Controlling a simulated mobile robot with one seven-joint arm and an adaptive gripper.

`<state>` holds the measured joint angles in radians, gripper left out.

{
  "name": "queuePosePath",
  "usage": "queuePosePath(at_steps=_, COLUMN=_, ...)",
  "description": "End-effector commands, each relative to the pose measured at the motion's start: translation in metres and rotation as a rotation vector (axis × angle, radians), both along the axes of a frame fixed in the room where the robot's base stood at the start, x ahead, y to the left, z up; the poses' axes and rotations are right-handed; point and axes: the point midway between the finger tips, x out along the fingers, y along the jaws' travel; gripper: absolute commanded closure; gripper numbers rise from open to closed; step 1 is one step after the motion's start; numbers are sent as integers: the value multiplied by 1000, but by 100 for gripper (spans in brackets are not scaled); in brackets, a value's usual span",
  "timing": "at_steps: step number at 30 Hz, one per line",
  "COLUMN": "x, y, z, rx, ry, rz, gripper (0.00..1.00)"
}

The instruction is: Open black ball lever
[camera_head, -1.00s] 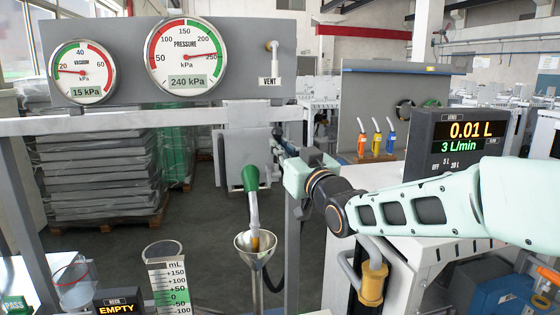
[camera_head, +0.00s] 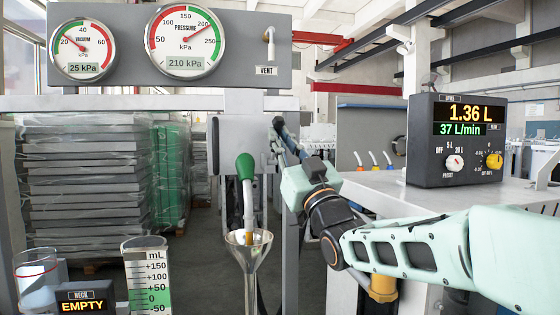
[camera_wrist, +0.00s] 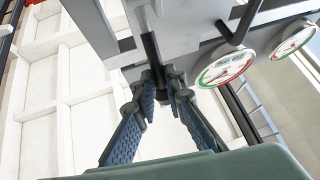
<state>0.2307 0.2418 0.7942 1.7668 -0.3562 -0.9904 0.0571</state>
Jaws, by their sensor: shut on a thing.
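The black lever (camera_wrist: 151,46) shows in the wrist view as a dark rod at the grey dispenser frame. My gripper (camera_wrist: 162,74) has its two blue-grey fingers closed around the lower end of it. In the head view my gripper (camera_head: 280,128) reaches the frame's right side, and only a small dark bit of the lever shows there. Its ball end is hidden or too small to tell. The meter (camera_head: 463,140) reads 1.36 L and 37 L/min. The pressure gauge (camera_head: 184,42) reads 210 kPa and the vacuum gauge (camera_head: 81,49) 25 kPa.
A nozzle with a green handle (camera_head: 245,167) points into a metal funnel (camera_head: 250,243) left of my arm. A measuring cylinder (camera_head: 147,265) and a clear container (camera_head: 37,278) stand at lower left.

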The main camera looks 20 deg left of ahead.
Motion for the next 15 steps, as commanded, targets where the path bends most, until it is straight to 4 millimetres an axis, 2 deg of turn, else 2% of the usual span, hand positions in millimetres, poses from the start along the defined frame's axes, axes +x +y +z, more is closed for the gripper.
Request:
queuePosePath(at_steps=1, x=-1, y=0, z=-11, rx=11, ry=-17, rz=0, gripper=100)
queuePosePath(at_steps=15, x=-7, y=-4, z=-15, rx=79, ry=-128, rz=0, gripper=100)
